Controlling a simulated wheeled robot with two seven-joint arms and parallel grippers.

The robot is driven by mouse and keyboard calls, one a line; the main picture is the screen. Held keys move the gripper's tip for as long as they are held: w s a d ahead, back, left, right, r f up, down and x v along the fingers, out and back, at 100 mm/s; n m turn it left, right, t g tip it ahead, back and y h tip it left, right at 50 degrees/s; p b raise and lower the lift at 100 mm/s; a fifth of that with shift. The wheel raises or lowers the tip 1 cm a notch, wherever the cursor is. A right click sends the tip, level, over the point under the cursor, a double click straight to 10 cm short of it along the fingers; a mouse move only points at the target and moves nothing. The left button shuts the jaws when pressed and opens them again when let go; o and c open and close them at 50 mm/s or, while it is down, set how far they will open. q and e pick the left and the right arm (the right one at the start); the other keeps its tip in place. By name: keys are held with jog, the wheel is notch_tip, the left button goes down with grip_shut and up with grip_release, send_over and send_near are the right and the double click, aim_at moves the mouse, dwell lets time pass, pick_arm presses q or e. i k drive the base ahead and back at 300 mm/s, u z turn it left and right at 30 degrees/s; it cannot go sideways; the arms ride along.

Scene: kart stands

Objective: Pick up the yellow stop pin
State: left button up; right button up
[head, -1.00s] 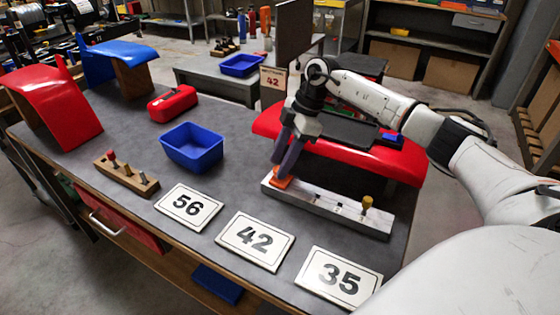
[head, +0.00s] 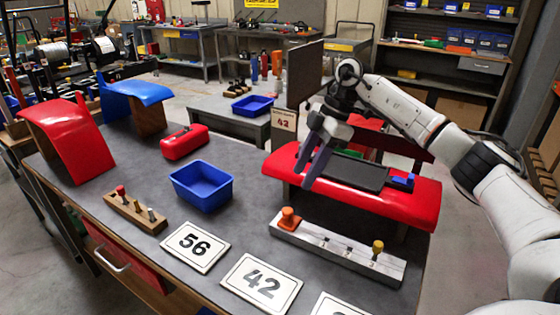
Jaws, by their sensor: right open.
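The yellow stop pin (head: 377,247) stands upright near the right end of the pale metal bar (head: 335,251) on the table. An orange stop pin (head: 289,219) stands at the bar's left end. My right gripper (head: 309,178) is open, with its fingers pointing down. It hangs above and behind the orange pin, in front of the red kart panel in this view, to the left of the yellow pin and apart from it. Nothing shows between its fingers. My left gripper is not in view.
The red panel (head: 420,203) with a dark pad stands behind the bar. A blue bin (head: 201,186), a wooden block (head: 135,213) with several pins, a red case (head: 184,142) and number cards such as 42 (head: 261,284) lie on the table. The grey top between bin and bar is clear.

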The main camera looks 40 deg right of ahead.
aim_at(377, 247)
jog(key=k, duration=1.5)
